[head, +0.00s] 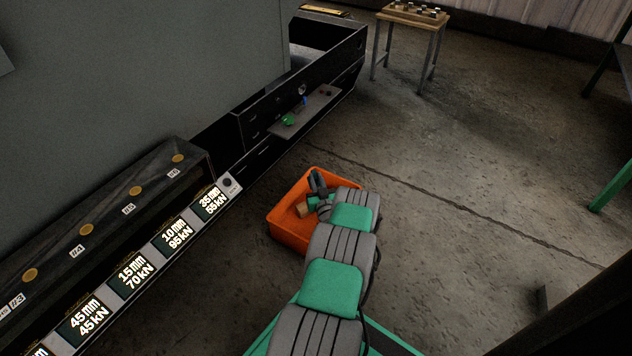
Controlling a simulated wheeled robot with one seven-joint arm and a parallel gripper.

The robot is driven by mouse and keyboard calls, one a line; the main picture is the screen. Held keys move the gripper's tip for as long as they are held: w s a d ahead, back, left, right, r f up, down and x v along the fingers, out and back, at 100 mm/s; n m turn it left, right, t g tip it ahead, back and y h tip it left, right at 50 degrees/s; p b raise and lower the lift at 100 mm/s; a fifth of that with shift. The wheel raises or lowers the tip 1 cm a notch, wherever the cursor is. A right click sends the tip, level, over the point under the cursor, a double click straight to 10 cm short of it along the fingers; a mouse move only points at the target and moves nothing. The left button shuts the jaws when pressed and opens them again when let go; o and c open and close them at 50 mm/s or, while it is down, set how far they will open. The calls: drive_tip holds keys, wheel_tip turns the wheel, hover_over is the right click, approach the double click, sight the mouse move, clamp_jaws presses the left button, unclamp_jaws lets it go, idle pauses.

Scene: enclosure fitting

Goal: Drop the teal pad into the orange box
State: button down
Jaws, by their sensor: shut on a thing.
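The orange box (289,229) stands open on the floor beside the long dark bench. My arm reaches from the bottom of the picture to the box, and my gripper (309,202) is over its opening. The gripper is small here and partly hidden by my own wrist. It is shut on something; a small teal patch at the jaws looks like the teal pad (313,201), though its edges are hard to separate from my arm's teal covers.
The dark bench (250,130) runs along the left, with labelled panels (133,274) in front. A grey shelf (305,112) on it holds a green item (288,120) and small parts. A small table (412,20) stands at the back. The floor right of the box is clear.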

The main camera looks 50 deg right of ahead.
sight(317, 179)
wheel_tip(317, 179, down, 5)
drive_tip(key=b, duration=0.3)
drive_tip(key=shift+r, duration=0.15)
drive_tip(key=c, duration=1.3)
unclamp_jaws()
drive_tip(key=shift+o, duration=0.2)
wheel_tip(317, 179, up, 3)
drive_tip(key=p, duration=0.2)
drive_tip(key=shift+r+p, duration=0.15)
drive_tip(key=shift+p, duration=0.2)
drive_tip(key=s+a+r+p, duration=0.9)
drive_tip(key=a+p, duration=0.1)
drive_tip(key=shift+a+r, duration=0.3)
drive_tip(key=shift+r, duration=0.1)
drive_tip(key=shift+s, duration=0.1)
